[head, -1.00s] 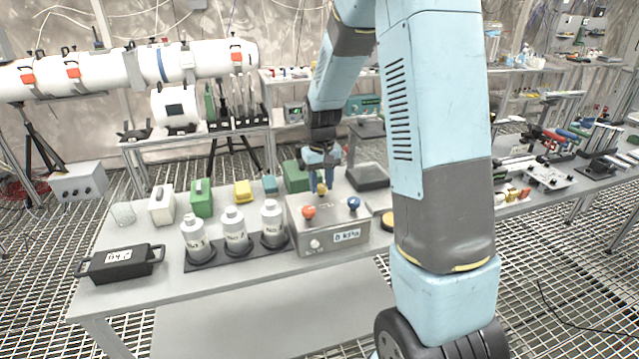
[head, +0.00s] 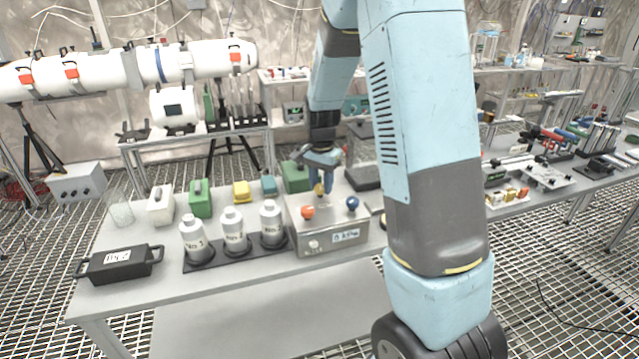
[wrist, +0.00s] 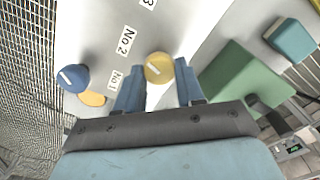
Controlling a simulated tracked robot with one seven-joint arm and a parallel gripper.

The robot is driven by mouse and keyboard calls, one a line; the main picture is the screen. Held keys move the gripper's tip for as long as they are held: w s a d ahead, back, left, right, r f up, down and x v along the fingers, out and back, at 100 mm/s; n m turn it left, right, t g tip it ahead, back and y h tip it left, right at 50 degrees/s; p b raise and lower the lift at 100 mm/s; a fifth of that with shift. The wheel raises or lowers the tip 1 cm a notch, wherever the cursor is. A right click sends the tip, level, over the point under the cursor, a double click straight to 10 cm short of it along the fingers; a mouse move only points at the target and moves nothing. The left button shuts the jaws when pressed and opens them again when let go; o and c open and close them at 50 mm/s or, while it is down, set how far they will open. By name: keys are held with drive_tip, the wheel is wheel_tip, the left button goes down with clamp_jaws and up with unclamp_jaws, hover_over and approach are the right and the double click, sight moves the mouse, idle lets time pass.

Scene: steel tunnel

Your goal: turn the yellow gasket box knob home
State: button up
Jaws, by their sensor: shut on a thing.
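The gasket box is a steel box (head: 325,238) on the near table, with an orange knob (head: 307,212) and a blue knob (head: 352,203) on top. The yellow knob (head: 319,189) stands behind them. My gripper (head: 324,183) reaches down from above and is shut on the yellow knob. In the wrist view the yellow knob (wrist: 159,67) sits between the two blue fingers of my gripper (wrist: 159,82), a pale mark on its top. The blue knob (wrist: 72,78) is to the left there, also with a pale mark. Labels No.1 and No.2 show on the box top.
White bottles (head: 234,231) in a black rack stand left of the box. A black case (head: 119,262) lies at the table's left end. Green (head: 296,177), teal and yellow boxes stand behind. A dark tray stands behind right.

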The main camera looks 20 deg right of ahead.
sight(321, 186)
drive_tip(key=m, duration=0.5)
drive_tip(key=shift+m, duration=0.4)
idle(0.4)
drive_tip(key=o, duration=1)
drive_tip(key=shift+o, duration=0.2)
drive_tip(key=shift+r, duration=0.1)
wheel_tip(321, 186, up, 14)
drive_tip(key=shift+f, duration=0.25)
